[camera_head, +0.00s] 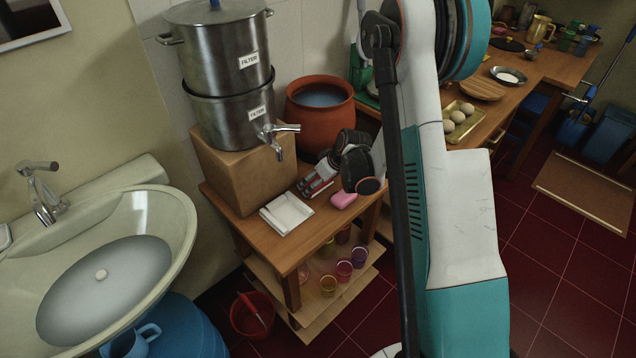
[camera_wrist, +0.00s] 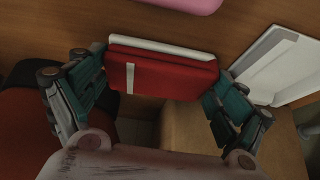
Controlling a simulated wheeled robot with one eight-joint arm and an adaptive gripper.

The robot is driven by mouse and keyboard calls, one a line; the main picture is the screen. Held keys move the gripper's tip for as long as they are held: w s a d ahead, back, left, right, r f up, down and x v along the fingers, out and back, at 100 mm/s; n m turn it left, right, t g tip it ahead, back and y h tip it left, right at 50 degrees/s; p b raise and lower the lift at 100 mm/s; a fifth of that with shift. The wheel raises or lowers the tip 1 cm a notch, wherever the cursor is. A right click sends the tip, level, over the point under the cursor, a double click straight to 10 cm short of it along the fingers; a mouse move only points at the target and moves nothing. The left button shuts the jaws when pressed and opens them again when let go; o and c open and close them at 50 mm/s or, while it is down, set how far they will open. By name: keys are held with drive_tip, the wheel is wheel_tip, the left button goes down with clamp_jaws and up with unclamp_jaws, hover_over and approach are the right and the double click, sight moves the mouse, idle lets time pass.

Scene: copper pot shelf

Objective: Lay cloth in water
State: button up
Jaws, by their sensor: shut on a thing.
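A folded red cloth (camera_wrist: 165,75) with a white stripe and a white layer along one edge sits between my gripper's fingers (camera_wrist: 163,85) in the wrist view. My gripper is shut on it from both sides. In the head view my gripper (camera_head: 317,184) is low over the small wooden table, and the cloth (camera_head: 319,187) shows only partly. I cannot tell whether it touches the tabletop. An orange clay pot (camera_head: 318,120) behind my gripper holds bluish water (camera_head: 322,96). The washbasin (camera_head: 165,232) at left has a grey, water-like surface (camera_head: 105,290) inside.
A pink soap (camera_head: 343,200) and a white square tray (camera_head: 287,213) lie on the wooden table (camera_head: 290,247). A steel filter (camera_head: 228,80) stands on a block beside the pot, its tap jutting toward my gripper. Colored cups (camera_head: 344,271) stand on the lower shelf.

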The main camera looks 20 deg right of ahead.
drive_tip(key=o, duration=1.1)
drive_tip(key=shift+f, duration=0.1)
